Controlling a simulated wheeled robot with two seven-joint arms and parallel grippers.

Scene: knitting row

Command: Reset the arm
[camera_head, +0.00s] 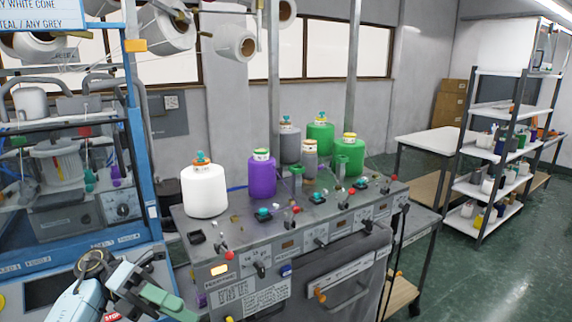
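My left arm (78,302) comes in at the lower left, in front of the blue-framed machine. Its gripper (152,287) is low beside the left front corner of the grey knitting machine (240,272). A greenish finger part points down and right. No thing shows in the gripper, but its finger gap is not clear. I cannot tell whether it touches the machine. My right arm and gripper are not in view.
White (205,192), purple (262,176), grey (290,143) and green (320,135) yarn cones stand on the grey machine. The blue-framed machine (140,150) is close on the left. A white table (425,143) and shelf rack (497,150) stand right. Green floor (480,285) is clear.

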